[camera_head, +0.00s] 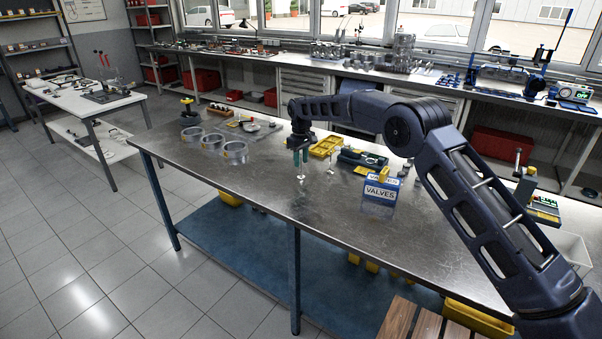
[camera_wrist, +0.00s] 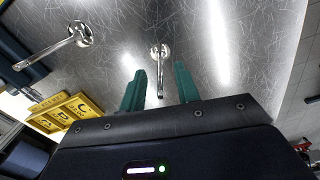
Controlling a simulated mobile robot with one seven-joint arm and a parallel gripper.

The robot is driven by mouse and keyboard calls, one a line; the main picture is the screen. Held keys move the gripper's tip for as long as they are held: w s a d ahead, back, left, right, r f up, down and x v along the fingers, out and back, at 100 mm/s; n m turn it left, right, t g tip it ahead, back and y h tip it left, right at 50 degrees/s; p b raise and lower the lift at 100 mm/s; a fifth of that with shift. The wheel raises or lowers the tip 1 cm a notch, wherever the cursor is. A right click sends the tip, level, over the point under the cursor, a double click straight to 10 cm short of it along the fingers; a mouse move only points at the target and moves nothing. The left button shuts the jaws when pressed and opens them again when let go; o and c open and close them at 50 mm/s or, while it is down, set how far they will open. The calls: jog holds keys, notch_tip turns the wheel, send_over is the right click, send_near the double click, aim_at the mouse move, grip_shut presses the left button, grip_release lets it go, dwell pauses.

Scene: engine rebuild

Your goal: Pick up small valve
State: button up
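A small metal valve (camera_wrist: 158,52) with a round shiny head is in the wrist view, its thin stem running between my gripper's fingers. In the head view this valve (camera_head: 300,178) is just below the fingertips, over the steel bench. My gripper (camera_wrist: 160,68) is open, with one green finger on each side of the stem and a visible gap on both sides. It points down at the bench in the head view (camera_head: 300,164). A second, larger-looking valve (camera_wrist: 80,35) is to the left in the wrist view; in the head view it is to the right (camera_head: 331,168).
A blue and white box marked VALVES (camera_head: 381,192) stands right of the valves on the steel bench (camera_head: 270,195). A yellow tray (camera_head: 326,147) and a dark green tray (camera_head: 347,156) lie behind. Several metal rings (camera_head: 235,152) are at the left. The bench front is clear.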

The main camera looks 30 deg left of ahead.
notch_tip(320, 180, down, 2)
jog(key=shift+f, duration=0.1)
jog(key=shift+c, duration=0.4)
grip_shut()
